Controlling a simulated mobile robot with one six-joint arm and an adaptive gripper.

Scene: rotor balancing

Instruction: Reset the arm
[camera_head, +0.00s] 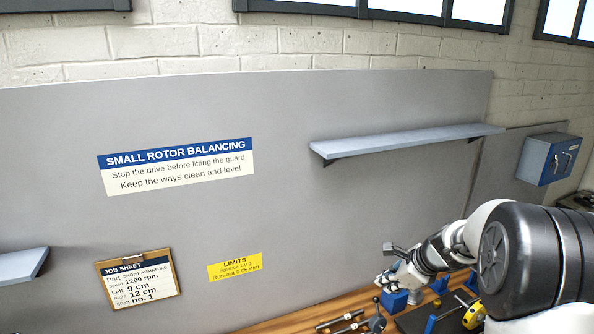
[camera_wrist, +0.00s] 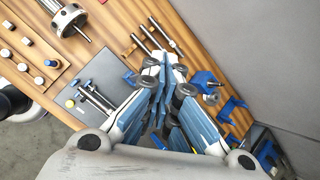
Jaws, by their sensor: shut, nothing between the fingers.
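My arm reaches in from the right in the head view. My gripper (camera_head: 397,272) is over the wooden bench there. In the wrist view, my gripper (camera_wrist: 163,68) points down at the bench with its blue-grey fingers together. Nothing is held between them. The gripper hides part of the bench beneath it.
The wooden bench (camera_wrist: 114,22) carries metal rods (camera_wrist: 146,42), a rotor (camera_wrist: 68,19), a grey mat (camera_wrist: 107,70) with tools, several blue brackets (camera_wrist: 204,82) and a peg board (camera_wrist: 14,54). A grey panel (camera_head: 300,110) with a shelf (camera_head: 400,140) stands behind. A blue box (camera_head: 545,158) hangs at right.

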